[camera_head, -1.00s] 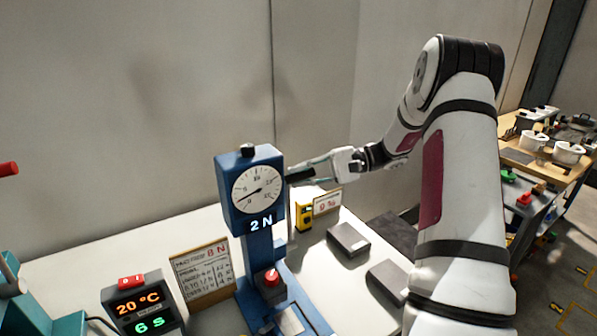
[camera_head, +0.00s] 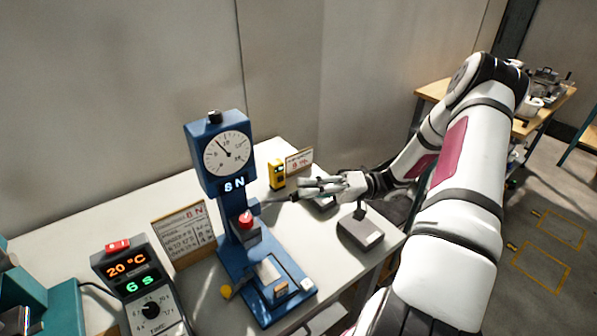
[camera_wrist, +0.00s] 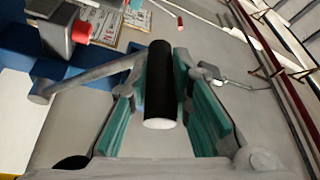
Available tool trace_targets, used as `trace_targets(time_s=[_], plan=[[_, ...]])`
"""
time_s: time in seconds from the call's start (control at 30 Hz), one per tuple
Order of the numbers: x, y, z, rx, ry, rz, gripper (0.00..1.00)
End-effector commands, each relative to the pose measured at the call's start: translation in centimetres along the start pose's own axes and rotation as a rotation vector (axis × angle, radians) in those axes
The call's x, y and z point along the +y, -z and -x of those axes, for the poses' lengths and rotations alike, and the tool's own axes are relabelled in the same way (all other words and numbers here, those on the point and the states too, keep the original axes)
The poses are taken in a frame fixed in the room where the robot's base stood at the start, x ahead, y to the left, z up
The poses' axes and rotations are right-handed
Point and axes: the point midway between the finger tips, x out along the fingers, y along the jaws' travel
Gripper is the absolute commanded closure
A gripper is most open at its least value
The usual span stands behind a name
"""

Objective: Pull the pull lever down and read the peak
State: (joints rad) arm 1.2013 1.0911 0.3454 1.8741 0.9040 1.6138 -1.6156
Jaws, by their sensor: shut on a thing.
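The blue press stand carries a white round dial (camera_head: 228,154) whose needle points up and left. The pull lever (camera_head: 278,202) reaches out from the right side of the stand, now low. Its black handle (camera_wrist: 160,85) lies between my teal finger pads in the wrist view. My gripper (camera_head: 303,192) is shut on this handle; it also shows in the wrist view (camera_wrist: 163,110). A red knob (camera_head: 246,219) sits on the stand's front, above the blue base (camera_head: 265,290).
A placard (camera_head: 184,233) reading 8 N stands left of the press. A timer box (camera_head: 131,275) shows 20 °C and 6 s. A yellow device (camera_head: 277,174) and a small sign (camera_head: 299,162) stand behind. A grey block (camera_head: 360,230) lies right, below my arm.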

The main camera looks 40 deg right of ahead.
Motion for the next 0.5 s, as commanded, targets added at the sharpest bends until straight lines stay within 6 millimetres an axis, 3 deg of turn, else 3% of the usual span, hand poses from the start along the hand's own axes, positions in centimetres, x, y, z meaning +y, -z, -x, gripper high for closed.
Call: trace_targets(time_s=[0.2,0.5], plan=[[1.2,-2.2,1.0,0.000,0.036,0.085,1.00],[2.3,-3.5,1.5,-0.001,0.031,0.082,1.00]])
